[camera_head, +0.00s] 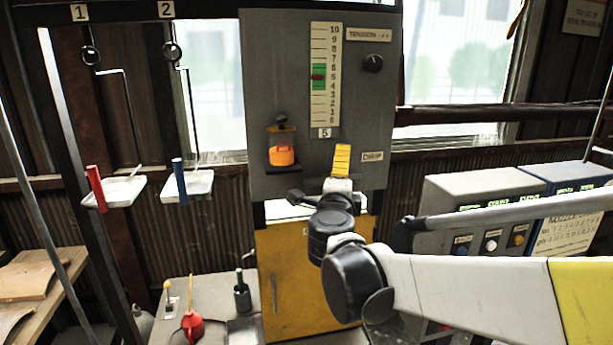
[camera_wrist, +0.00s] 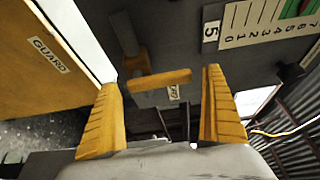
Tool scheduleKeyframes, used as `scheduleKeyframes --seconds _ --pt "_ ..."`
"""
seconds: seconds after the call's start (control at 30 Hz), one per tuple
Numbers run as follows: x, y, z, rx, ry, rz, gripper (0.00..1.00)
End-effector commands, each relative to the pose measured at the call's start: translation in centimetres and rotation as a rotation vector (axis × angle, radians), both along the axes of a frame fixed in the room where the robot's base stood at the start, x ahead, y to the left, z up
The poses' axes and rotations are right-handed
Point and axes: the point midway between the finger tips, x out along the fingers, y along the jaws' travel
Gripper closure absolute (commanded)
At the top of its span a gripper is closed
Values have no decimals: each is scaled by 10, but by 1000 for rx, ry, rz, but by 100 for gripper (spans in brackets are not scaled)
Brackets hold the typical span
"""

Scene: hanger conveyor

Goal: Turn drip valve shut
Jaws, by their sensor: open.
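The upright grey panel carries a small label, apparently "DRIP" (camera_head: 373,157), to the right of my gripper (camera_head: 341,162). In the wrist view, an orange bar-shaped handle (camera_wrist: 160,79), apparently the drip valve's, lies crosswise ahead of the gap between the two yellow fingers of my gripper (camera_wrist: 163,105). The label (camera_wrist: 174,93) shows partly behind the handle. The fingers stand apart, one to each side of the handle. I cannot tell whether either touches it. In the head view the handle is hidden behind my gripper.
A yellow guard (camera_wrist: 40,60) is close by. Two hanging trays (camera_head: 188,184) are at left. Control boxes (camera_head: 480,185) stand at right.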

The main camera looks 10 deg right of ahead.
Motion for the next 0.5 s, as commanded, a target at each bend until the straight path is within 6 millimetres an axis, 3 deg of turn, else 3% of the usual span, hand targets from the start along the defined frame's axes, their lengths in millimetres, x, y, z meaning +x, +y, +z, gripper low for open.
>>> scheduleKeyframes --seconds 0.17,0.5 --pt "-24 10 0 0 0 3 5" --pt "-91 37 0 0 0 2 5"
